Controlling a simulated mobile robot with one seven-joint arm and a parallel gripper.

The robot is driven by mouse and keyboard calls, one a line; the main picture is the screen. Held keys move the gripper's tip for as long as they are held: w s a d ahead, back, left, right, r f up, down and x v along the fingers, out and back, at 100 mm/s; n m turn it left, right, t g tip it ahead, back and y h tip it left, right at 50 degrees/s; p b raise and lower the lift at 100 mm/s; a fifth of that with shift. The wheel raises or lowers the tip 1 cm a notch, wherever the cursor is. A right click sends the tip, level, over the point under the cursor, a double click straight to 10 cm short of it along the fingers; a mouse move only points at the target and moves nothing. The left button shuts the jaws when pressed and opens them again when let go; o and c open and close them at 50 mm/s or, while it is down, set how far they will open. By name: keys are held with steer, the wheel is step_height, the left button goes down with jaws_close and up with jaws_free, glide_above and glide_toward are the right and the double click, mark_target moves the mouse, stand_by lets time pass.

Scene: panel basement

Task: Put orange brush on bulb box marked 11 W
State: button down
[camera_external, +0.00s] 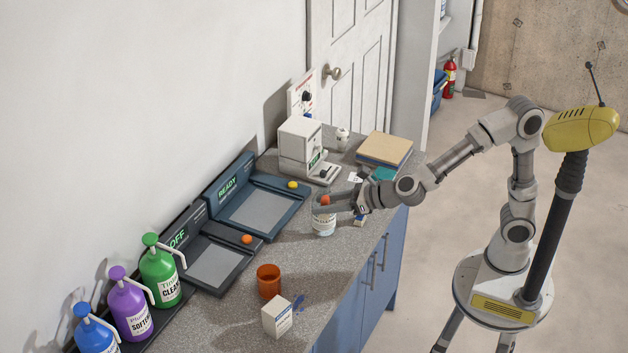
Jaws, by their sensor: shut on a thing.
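My gripper (331,202) is over the worktop, its dark fingers pointing left and shut on a small orange thing, which looks like the orange brush (326,199). Most of it is hidden by the fingers. It is just above or at the top of a labelled jar (323,224); I cannot tell if they touch. A small white box (277,317) stands at the near edge of the worktop. Another small box (359,221) is partly hidden behind my gripper. The marks on both boxes are too small to read, so I cannot tell which is 11 W.
An orange cup (268,281) and a small blue item (299,302) are near the white box. Two dark panel devices (262,207) and several pump bottles (160,272) line the wall. A white machine (301,145) and stacked boards (385,149) stand at the back.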

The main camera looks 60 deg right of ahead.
mark_target(325, 197)
step_height(325, 197, up, 5)
steer(key=shift+r, duration=0.1)
steer(key=s+d+m+g+h+p, duration=0.15)
steer(key=d+m+h, duration=0.45)
steer(key=d, duration=1.4)
steer(key=d+m+g+h+p, duration=0.25)
steer(key=d+m+h, duration=0.3)
steer(key=d, duration=1.35)
steer(key=shift+h, duration=0.45)
steer(key=w+a+f, duration=0.1)
steer(key=a+f, duration=0.2)
steer(key=w+a+f, duration=0.2)
steer(key=a+f, duration=0.1)
steer(key=f, duration=0.1)
steer(key=w+a+f+b, duration=0.1)
steer(key=w+a+f, duration=0.1)
steer(key=f, duration=0.2)
steer(key=shift+w+a, duration=0.2)
steer(key=shift+a, duration=0.2)
steer(key=shift+t, duration=0.3)
steer(key=shift+a+f+b, duration=0.1)
steer(key=shift+f+b, duration=0.3)
steer(key=shift+f, duration=1.7)
